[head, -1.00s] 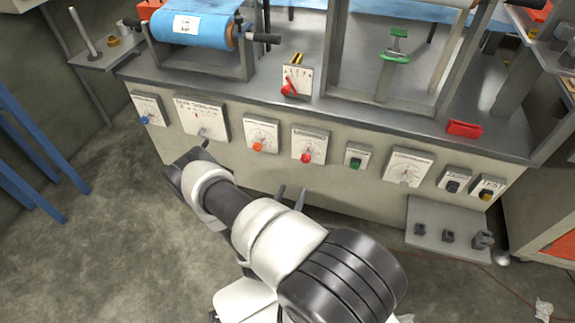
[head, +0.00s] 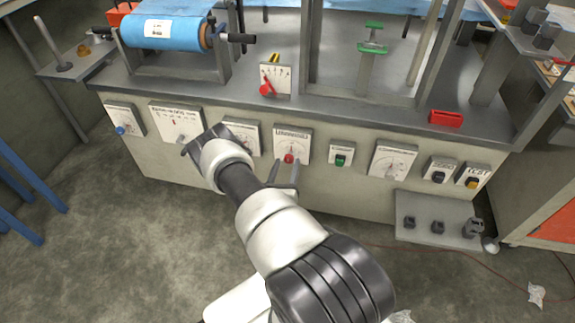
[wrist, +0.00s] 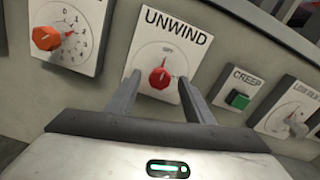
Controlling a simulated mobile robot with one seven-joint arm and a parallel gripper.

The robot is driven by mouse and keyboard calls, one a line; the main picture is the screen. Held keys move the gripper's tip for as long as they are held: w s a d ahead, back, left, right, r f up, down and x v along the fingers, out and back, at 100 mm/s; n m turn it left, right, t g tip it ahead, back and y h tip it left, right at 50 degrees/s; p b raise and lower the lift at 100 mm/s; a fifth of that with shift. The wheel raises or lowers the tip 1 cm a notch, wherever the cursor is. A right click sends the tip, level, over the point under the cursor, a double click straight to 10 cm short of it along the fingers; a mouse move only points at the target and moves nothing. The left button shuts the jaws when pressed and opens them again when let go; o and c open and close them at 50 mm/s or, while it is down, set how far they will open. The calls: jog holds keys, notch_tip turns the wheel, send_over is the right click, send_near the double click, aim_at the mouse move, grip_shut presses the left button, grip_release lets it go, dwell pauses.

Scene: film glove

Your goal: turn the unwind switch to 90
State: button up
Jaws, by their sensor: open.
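The unwind switch is a red knob (wrist: 159,78) on a white dial plate (wrist: 170,50) marked UNWIND in the wrist view. Its pointer is turned up toward a mark at the top of the dial. In the head view the red knob (head: 289,158) sits on the front panel. My gripper (wrist: 155,84) is open, with its two fingers apart on the left and right of the knob in the wrist view. In the head view my gripper (head: 284,165) points at the panel just below the knob. I cannot tell whether the fingers touch the knob.
To the left is a plate with an orange knob (wrist: 46,38). To the right are the green CREEP button (wrist: 237,99) and another dial (wrist: 293,124). A grey shelf with small dark blocks (head: 438,228) juts from the panel at the lower right.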

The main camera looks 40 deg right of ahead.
jog(key=shift+x, duration=0.9)
jog(key=shift+c, duration=0.5)
jog(key=c, duration=1)
jog(key=shift+o, duration=0.3)
